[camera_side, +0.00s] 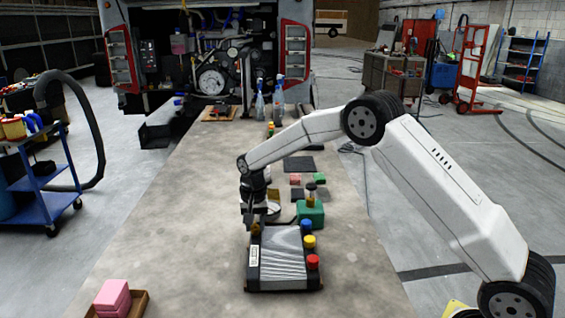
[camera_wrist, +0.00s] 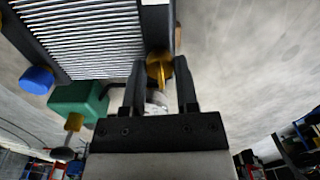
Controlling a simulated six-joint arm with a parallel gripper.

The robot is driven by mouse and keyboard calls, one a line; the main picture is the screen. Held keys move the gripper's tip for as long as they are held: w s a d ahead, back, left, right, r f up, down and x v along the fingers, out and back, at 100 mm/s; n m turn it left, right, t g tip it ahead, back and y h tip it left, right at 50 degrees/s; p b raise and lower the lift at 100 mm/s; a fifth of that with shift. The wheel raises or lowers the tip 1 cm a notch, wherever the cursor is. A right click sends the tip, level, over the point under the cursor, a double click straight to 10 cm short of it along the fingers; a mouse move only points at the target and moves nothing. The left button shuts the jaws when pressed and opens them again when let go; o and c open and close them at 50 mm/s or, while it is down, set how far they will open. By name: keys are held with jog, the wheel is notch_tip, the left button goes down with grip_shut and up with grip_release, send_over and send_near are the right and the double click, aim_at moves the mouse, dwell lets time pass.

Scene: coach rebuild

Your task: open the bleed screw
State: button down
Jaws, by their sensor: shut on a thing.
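The radiator (camera_side: 283,258) lies on the workbench, with a ribbed metal face and a dark frame. The brass bleed screw (camera_wrist: 158,70) is at the radiator's corner, and my gripper (camera_wrist: 160,64) has one dark finger on each side of it, shut on it. In the side view my gripper (camera_side: 250,216) points down at the radiator's far left corner, where a little brass (camera_side: 256,229) shows. The fingers hide part of the screw.
Blue (camera_side: 306,225), yellow (camera_side: 309,242) and red (camera_side: 313,262) caps line the radiator's right side. A green box (camera_side: 311,214) stands behind them. A wooden tray with pink blocks (camera_side: 113,297) is at front left. The bench's left side is mostly clear.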

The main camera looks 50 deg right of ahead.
jog(key=n, duration=0.8)
jog(key=shift+n, duration=0.4)
jog(key=n, duration=0.4)
jog(key=shift+n, duration=2)
jog(key=shift+c, duration=1.8)
grip_release()
jog(key=shift+r, duration=0.1)
